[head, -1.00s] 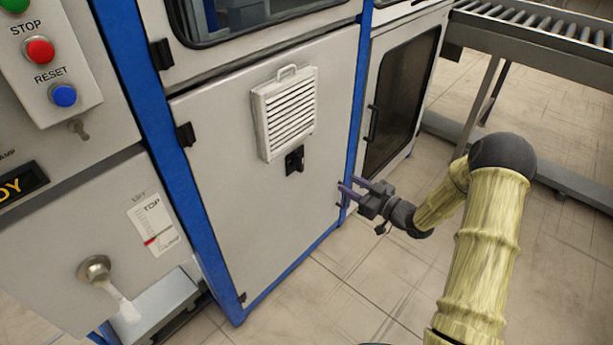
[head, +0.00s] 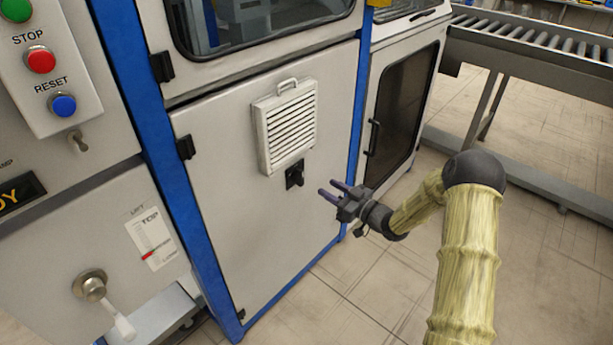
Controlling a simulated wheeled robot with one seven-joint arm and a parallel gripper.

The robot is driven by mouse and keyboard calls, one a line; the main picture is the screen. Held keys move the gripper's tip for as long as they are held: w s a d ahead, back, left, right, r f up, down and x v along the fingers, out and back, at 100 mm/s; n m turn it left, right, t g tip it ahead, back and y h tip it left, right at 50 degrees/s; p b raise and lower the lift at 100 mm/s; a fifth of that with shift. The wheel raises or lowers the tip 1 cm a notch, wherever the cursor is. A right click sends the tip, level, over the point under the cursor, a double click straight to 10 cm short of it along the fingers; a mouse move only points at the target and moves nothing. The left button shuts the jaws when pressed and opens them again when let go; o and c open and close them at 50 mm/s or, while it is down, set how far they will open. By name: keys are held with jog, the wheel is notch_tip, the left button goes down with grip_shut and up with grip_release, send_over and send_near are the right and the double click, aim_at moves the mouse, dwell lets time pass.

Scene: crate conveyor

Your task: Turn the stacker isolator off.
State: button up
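A black rotary isolator switch (head: 295,175) sits on the light grey cabinet door (head: 235,235), just below a white louvred vent. Its knob looks roughly upright; I cannot read any marking on it. My gripper (head: 326,192) is to the right of and slightly below the switch, apart from it. Its two fingers are spread with nothing between them and point left toward the door.
The white vent (head: 287,125) with a handle juts from the door above the switch. A button panel with a red stop button (head: 40,60) and a lift lever (head: 105,300) are at left. A roller conveyor (head: 530,40) stands at right. The tiled floor (head: 370,300) in front is clear.

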aim_at(303, 173)
jog(key=x, duration=1)
jog(key=shift+b, duration=0.4)
grip_shut()
